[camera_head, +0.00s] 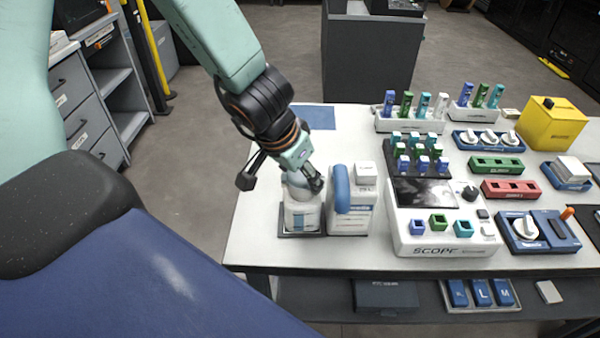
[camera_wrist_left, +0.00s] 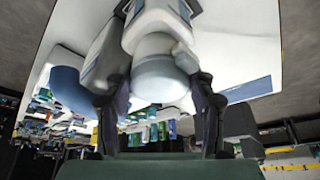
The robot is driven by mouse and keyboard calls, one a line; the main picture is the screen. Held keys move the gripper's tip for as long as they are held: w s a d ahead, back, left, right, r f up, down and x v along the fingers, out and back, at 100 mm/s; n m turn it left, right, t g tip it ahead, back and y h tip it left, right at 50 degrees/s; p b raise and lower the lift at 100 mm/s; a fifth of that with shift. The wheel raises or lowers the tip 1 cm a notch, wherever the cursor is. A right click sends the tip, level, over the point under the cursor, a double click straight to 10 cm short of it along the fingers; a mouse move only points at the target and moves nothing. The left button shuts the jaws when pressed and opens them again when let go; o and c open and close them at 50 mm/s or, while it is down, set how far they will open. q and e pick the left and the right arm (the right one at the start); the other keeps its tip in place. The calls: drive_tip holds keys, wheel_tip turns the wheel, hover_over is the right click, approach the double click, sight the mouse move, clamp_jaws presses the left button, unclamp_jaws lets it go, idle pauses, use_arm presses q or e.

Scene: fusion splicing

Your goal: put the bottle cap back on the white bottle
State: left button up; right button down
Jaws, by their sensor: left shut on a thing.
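The white bottle (camera_head: 301,215) stands upright in a dark holder (camera_head: 287,236) at the front left of the table. In the left wrist view the bottle (camera_wrist_left: 158,28) shows upside down. My left gripper (camera_head: 300,178) comes down over the bottle top and is shut on the pale bottle cap. The cap (camera_wrist_left: 160,78) lies between the two fingers in the left wrist view, in line with the bottle's neck. It looks to be at the neck, but I cannot tell whether it is seated. My right gripper is not in view.
A white dispenser with a blue handle (camera_head: 342,190) stands close to the bottle's right. The splicer labelled SCOPE (camera_head: 444,250) is farther right. Racks of coloured vials (camera_head: 406,120) stand behind. A blue mat (camera_head: 314,117) lies at the back left. The table left of the bottle is clear.

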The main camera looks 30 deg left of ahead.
use_arm(q)
drive_tip(key=shift+d, duration=0.1)
drive_tip(key=shift+f+b, duration=0.4)
drive_tip(key=shift+f, duration=0.3)
idle(0.9)
drive_tip(key=o, duration=1.2)
drive_tip(key=shift+c, duration=0.2)
drive_tip(key=shift+r, duration=0.1)
wheel_tip(320, 180, up, 6)
drive_tip(key=p, duration=0.7)
